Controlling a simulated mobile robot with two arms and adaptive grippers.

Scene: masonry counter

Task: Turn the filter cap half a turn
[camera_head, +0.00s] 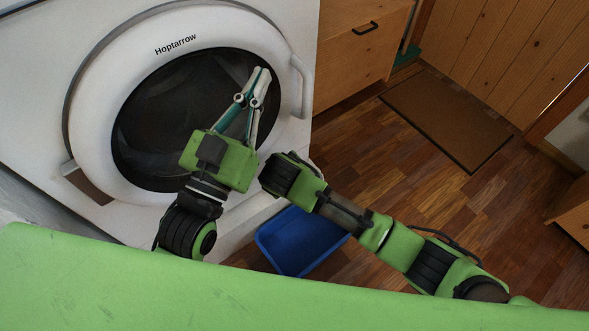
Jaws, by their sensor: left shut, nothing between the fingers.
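My left gripper (262,74) is in front of the washing machine's round door (150,120), over its dark glass. Its fingertips are together with nothing between them. They point up and to the right, toward the door's rim. My right arm reaches in from the lower right, and its far end is near the machine's lower front. I cannot see the right gripper. I cannot make out a filter cap. The arms cover part of the machine's lower front (245,218), a white strip. The door looks closed, and its handle (301,86) is at the right.
A blue basin (290,262) sits on the wooden floor (385,190) below the machine, partly behind my right arm. A wooden drawer unit (352,75) stands right of the machine. A brown mat (447,115) lies beyond.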

